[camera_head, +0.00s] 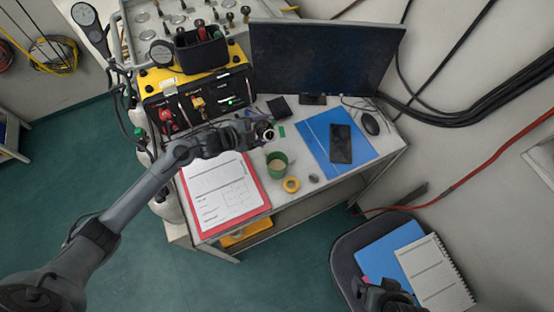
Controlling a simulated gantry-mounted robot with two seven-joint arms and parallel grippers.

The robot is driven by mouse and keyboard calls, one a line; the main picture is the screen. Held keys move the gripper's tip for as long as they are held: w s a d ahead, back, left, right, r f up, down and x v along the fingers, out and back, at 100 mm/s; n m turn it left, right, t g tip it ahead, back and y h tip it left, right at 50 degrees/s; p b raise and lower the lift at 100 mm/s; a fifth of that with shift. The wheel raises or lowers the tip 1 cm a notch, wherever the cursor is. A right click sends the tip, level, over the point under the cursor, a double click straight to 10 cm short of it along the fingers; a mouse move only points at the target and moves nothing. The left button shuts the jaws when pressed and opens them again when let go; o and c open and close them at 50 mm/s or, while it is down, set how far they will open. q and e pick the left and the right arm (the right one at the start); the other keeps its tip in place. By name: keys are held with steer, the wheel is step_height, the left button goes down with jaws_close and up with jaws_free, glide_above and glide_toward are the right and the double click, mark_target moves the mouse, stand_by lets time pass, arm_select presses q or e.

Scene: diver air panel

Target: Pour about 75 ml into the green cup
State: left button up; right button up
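The green cup (277,164) stands upright on the desk, with a pale beige inside; I cannot tell its fill level. My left gripper (258,134) is above the desk, up and left of the cup in the picture. It appears shut around a small dark vessel with a round, pale-rimmed mouth (267,134). The vessel looks tilted toward the cup side and apart from the cup; no stream shows. The fingers largely hide its body. My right gripper (388,296) is at the bottom edge, over the chair, and its fingers are unclear.
A red clipboard with paper (222,192) lies left of the cup. A yellow tape roll (291,185) is just in front of it. A blue folder (325,140) with a phone (341,144) lies right. A monitor (322,60) and yellow air panel (195,90) stand behind.

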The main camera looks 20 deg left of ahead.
arm_select(q)
steer(key=shift+r, duration=0.1)
stand_by(0.3)
steer(key=shift+d+r+p, duration=0.1)
steer(key=shift+r+p, duration=0.25)
steer(key=shift+p, duration=0.4)
steer(key=n+p, duration=0.1)
steer(key=n+g+h+p, duration=0.1)
steer(key=shift+s+d+f+p, duration=0.2)
steer(key=shift+p, duration=0.15)
steer(key=shift+r+n+g+h+p, duration=0.1)
steer(key=shift+n+g+h+p, duration=0.2)
steer(key=shift+n+p, duration=0.1)
steer(key=shift+w+a+n+g+h, duration=0.2)
steer(key=shift+n+g+h, duration=0.2)
steer(key=shift+n+h, duration=0.15)
steer(key=shift+d+f+n+h, duration=0.1)
steer(key=shift+f+n+h, duration=0.2)
steer(key=shift+n, duration=0.35)
steer(key=shift+s+f+n+g+h+b, duration=0.1)
steer(key=shift+f+n+g+h+b, duration=0.3)
steer(key=shift+n, duration=0.3)
